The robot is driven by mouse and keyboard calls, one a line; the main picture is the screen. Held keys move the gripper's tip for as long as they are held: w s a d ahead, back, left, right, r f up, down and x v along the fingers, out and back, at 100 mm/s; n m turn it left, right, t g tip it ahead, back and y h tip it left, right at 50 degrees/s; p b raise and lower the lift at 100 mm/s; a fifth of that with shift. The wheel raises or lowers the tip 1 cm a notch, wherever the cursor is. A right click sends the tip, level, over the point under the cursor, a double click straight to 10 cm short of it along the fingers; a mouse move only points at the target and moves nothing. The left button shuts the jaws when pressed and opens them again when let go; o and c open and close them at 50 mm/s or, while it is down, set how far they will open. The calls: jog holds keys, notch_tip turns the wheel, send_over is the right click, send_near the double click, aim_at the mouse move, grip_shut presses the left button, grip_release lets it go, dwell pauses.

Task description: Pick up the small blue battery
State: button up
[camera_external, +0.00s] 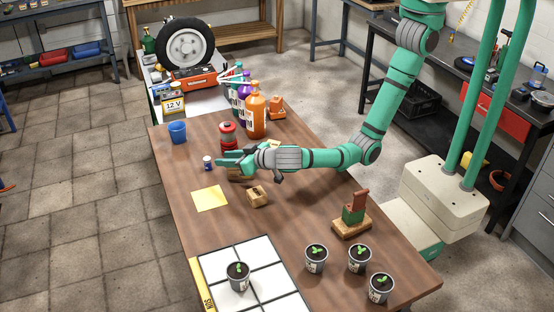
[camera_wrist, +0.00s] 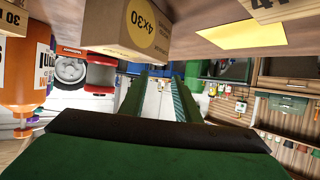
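A small blue and white cylinder (camera_external: 207,162), which looks like the small blue battery, stands upright on the wooden table (camera_external: 185,190), left of centre. My gripper (camera_external: 222,160) is low over the table, just right of the cylinder, with its fingers pointing left towards it. In the wrist view the two green fingers of my gripper (camera_wrist: 158,98) are apart, with nothing seen between them. I cannot make out the battery for sure in the wrist view, which is upside down.
A red canister (camera_external: 227,138) and an orange bottle (camera_external: 256,115) stand behind my gripper. A blue cup (camera_external: 177,132) is further back. A small cardboard box (camera_external: 257,196) and a yellow sheet (camera_external: 210,198) lie in front. Potted seedlings (camera_external: 316,257) stand near the front.

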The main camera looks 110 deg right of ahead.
aim_at(208, 159)
jog(key=x, duration=0.5)
jog(key=shift+d, duration=0.1)
jog(key=shift+x, duration=2.75)
jog(key=shift+s+f, duration=0.1)
jog(key=shift+s, duration=0.05)
grip_shut()
